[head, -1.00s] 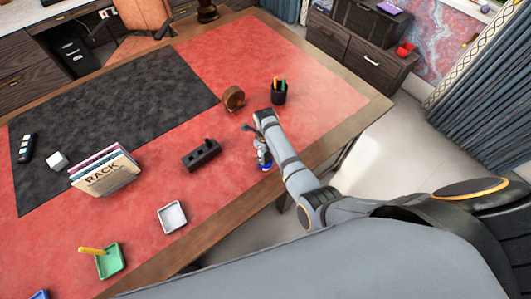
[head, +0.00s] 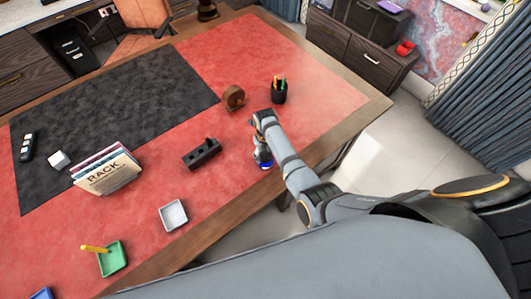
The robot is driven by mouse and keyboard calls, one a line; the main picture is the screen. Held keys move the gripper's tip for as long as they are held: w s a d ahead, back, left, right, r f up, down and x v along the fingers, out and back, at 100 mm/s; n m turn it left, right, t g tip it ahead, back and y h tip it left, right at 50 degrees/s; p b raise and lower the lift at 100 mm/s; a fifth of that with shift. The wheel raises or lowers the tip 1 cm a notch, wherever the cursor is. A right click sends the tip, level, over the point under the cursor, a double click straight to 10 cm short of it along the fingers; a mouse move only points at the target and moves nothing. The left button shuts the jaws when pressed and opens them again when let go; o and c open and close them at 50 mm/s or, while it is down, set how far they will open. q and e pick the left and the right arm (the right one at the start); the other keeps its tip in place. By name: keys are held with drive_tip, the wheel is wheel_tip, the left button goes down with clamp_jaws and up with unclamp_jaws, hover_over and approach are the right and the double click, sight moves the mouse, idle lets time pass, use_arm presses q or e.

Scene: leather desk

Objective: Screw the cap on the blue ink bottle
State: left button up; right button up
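The blue ink bottle (head: 265,165) stands on the red desk top near its front right edge, and only its lower part shows. My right gripper (head: 259,147) is directly above the bottle, pointing down at its top. My arm hides much of the gripper and the bottle's top. I cannot make out the cap, nor whether the fingers are shut on it. My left gripper is not in view.
A dark block with slots (head: 202,153) lies left of the bottle. A round brown object (head: 233,98) and a black pen cup (head: 279,95) stand behind it. A white tray (head: 173,216), green tray (head: 112,259) and book rack (head: 107,176) are further left.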

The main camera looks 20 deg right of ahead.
sight(266, 155)
drive_tip(key=shift+o, duration=0.5)
drive_tip(key=shift+w, duration=0.1)
drive_tip(key=shift+r, duration=0.1)
drive_tip(key=shift+r, duration=0.3)
wheel_tip(266, 155, up, 7)
drive_tip(key=shift+f, duration=0.1)
drive_tip(key=shift+d, duration=0.1)
